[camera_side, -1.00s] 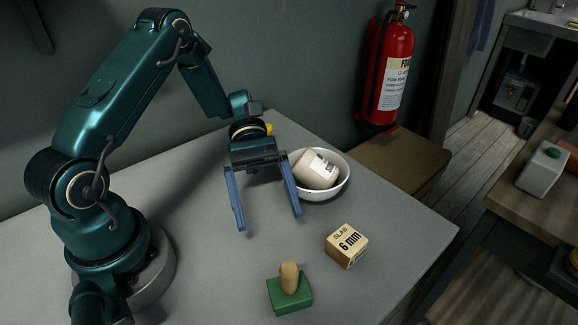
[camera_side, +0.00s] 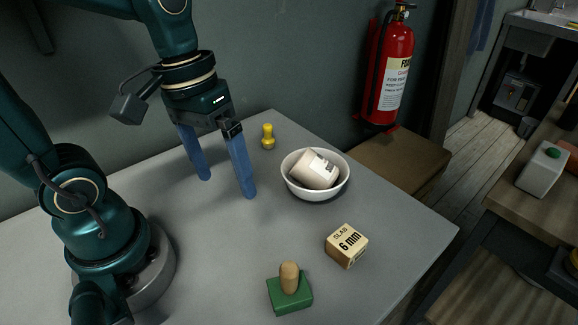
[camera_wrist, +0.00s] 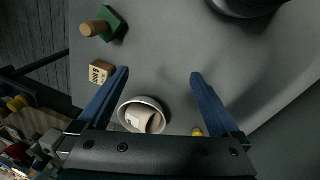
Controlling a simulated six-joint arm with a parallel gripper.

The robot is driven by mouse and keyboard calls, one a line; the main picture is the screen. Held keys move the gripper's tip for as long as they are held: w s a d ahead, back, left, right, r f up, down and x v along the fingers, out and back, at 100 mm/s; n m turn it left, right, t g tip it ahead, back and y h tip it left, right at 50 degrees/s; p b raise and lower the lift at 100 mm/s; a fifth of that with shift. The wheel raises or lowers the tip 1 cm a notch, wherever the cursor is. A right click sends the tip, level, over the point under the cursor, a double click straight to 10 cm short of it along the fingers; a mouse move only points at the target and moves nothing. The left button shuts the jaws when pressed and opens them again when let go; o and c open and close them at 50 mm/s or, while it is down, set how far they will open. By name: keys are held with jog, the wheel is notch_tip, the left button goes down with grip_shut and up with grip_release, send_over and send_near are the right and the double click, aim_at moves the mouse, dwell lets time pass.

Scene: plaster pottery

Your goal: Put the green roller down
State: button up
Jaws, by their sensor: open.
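A green block with an upright wooden handle (camera_side: 290,297) stands on the grey table at the front. It also shows at the top left of the wrist view (camera_wrist: 116,25). I see no other green tool on the table, and its shape does not clearly read as a roller. My gripper (camera_side: 227,187) hangs with its blue fingers pointing down, left of the white bowl. It is open and empty, well behind the green block. In the wrist view the fingers (camera_wrist: 160,73) are spread wide with only bare table between the tips.
The white bowl (camera_side: 318,195) holds a tilted pale labelled container (camera_side: 314,169). A wooden block marked "SLAB 6 mm" (camera_side: 346,246) lies between bowl and green block. A small yellow object (camera_side: 267,138) stands behind the bowl. The table's middle is clear.

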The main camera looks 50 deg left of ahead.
jog(key=r+m+t+y, duration=0.1)
jog(key=t, duration=0.1)
jog(key=s+a+r+m+t, duration=0.1)
jog(key=m+t, duration=0.1)
jog(key=shift+a+r+t+y, duration=0.15)
jog(key=shift+r+t+y, duration=0.15)
jog(key=shift+t+y, duration=0.1)
